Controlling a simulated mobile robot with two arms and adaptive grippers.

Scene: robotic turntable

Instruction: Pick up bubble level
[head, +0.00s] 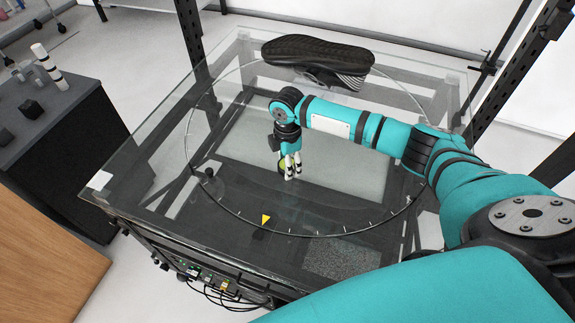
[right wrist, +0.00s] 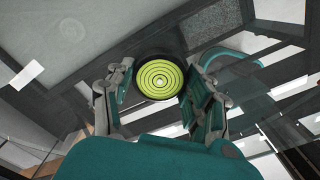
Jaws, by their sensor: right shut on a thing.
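The bubble level (right wrist: 160,82) is a round disc with a black rim and a yellow-green face with dark rings. In the head view only a small green edge of the bubble level (head: 282,164) shows beside my fingers. My right gripper (head: 291,173) points down over the middle of the glass turntable (head: 230,195). It is shut on the bubble level, with one finger on each side of it in the right wrist view. I cannot tell whether the level touches the glass. My left gripper is not in view.
A black shoe (head: 318,53) lies at the back of the turntable. A yellow triangle marker (head: 265,219) is near the front rim. A dark cabinet (head: 62,125) with small items stands left. Dark upright posts flank the table. The glass around my gripper is clear.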

